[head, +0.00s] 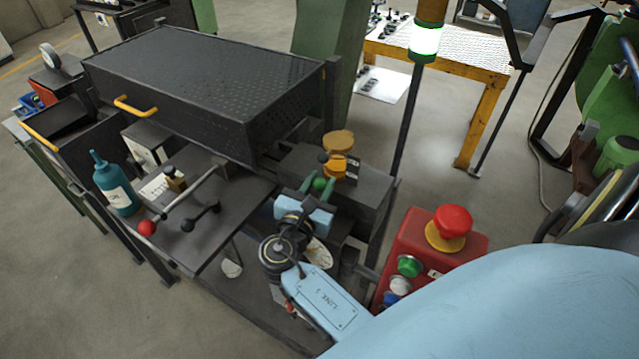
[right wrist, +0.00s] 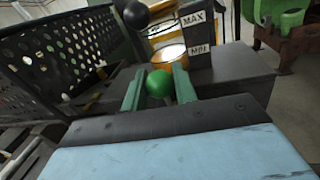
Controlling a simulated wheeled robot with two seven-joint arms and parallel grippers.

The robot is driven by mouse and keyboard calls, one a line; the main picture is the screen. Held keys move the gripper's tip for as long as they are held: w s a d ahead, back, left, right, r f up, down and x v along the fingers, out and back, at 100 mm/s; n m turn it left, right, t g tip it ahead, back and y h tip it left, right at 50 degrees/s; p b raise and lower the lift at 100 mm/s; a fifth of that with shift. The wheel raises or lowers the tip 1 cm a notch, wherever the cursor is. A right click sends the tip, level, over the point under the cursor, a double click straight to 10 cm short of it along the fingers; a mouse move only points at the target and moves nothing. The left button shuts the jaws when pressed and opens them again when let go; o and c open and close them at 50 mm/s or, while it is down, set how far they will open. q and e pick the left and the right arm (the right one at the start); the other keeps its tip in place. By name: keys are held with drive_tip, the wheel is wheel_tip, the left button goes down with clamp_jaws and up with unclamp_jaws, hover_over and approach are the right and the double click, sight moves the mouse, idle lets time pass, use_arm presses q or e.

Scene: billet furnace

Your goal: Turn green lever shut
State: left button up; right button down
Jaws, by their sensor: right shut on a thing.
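The green lever shows as a round green knob (head: 319,184) at the front of a dark control box, right of the black perforated cabinet. In the right wrist view the green knob (right wrist: 158,84) sits between two green fingers. My right gripper (head: 320,185) is shut on this knob, one finger on each side; it also shows in the right wrist view (right wrist: 159,88). The lever's shaft is hidden behind the gripper, so its angle cannot be told. My left gripper is not in view.
An orange part (head: 337,166) and black knob lie just behind the gripper. MAX and MIN labels (right wrist: 197,34) are on a dark block. A red box with a red button (head: 453,221) stands right.

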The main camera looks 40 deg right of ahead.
drive_tip(key=shift+s+d+f+m+h+b, duration=0.2)
drive_tip(key=shift+s+m+b, duration=0.2)
drive_tip(key=shift+m+b, duration=0.3)
drive_tip(key=shift+s+d+f+m+h+b, duration=0.15)
drive_tip(key=shift+s+m+b, duration=0.3)
drive_tip(key=shift+m, duration=0.45)
drive_tip(key=shift+s+r+m+b, duration=0.15)
drive_tip(key=shift+m+b, duration=0.15)
drive_tip(key=shift+m, duration=0.3)
drive_tip(key=c, duration=1.1)
unclamp_jaws()
drive_tip(key=shift+c, duration=0.2)
drive_tip(key=b+v, duration=0.2)
drive_tip(key=v, duration=1.1)
drive_tip(key=shift+b, duration=0.35)
drive_tip(key=shift+s+a, duration=0.1)
